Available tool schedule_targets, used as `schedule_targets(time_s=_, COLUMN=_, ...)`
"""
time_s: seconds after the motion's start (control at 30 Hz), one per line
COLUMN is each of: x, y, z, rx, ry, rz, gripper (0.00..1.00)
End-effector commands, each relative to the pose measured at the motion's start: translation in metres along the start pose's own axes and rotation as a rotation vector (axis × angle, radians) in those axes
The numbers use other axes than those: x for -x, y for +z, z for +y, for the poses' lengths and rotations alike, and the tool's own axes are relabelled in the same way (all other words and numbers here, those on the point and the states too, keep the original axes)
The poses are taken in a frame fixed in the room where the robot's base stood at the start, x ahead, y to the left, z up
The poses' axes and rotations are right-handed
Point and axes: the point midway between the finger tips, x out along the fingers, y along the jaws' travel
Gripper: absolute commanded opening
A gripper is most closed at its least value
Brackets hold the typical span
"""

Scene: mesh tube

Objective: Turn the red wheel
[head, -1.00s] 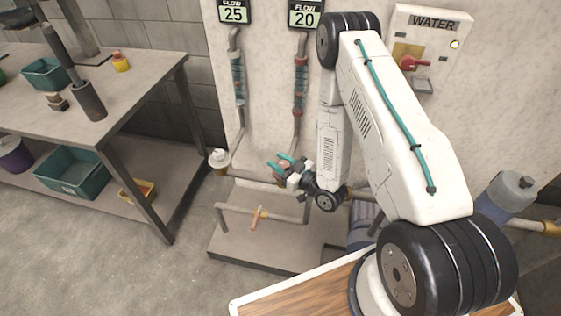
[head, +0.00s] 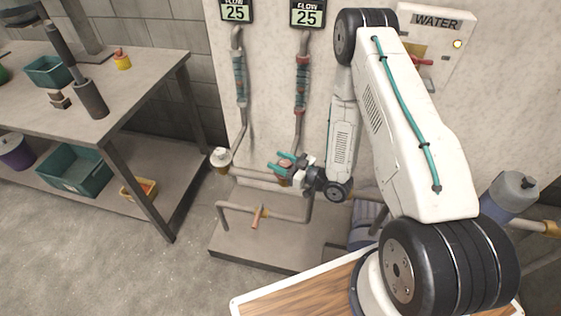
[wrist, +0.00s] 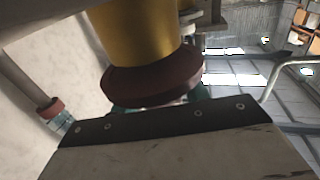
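The red wheel (wrist: 152,80) is a dark red disc under a yellow valve body (wrist: 145,32) in the wrist view. In the head view the wheel (head: 284,178) shows only in part, behind my gripper, on the low pipework. My gripper (head: 284,163) has teal fingers, one on each side of the wheel, and appears shut on it. In the wrist view the teal fingertips show at both edges of the wheel, partly hidden by it. Two displays marked FLOW hang above the pipes: the left display (head: 236,11) and the right display (head: 307,14) both read 25.
A white valve cap (head: 221,157) stands on the pipe to the left. A short orange lever (head: 258,217) sits on the front pipe. A WATER panel (head: 431,45) with a red switch and lit lamp is at the upper right. A workbench (head: 135,90) stands left, with open floor before it.

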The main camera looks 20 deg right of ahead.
Motion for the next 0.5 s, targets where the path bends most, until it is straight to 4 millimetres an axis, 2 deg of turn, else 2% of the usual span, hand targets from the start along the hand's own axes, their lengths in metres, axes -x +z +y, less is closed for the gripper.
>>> schedule_targets(time_s=0.33, x=0.002, y=0.000, z=0.000, rx=0.000, ry=0.000, rz=0.001, gripper=0.57)
schedule_targets(time_s=0.5, x=0.021, y=0.000, z=0.001, rx=-0.001, ry=0.004, rz=0.000, gripper=0.57)
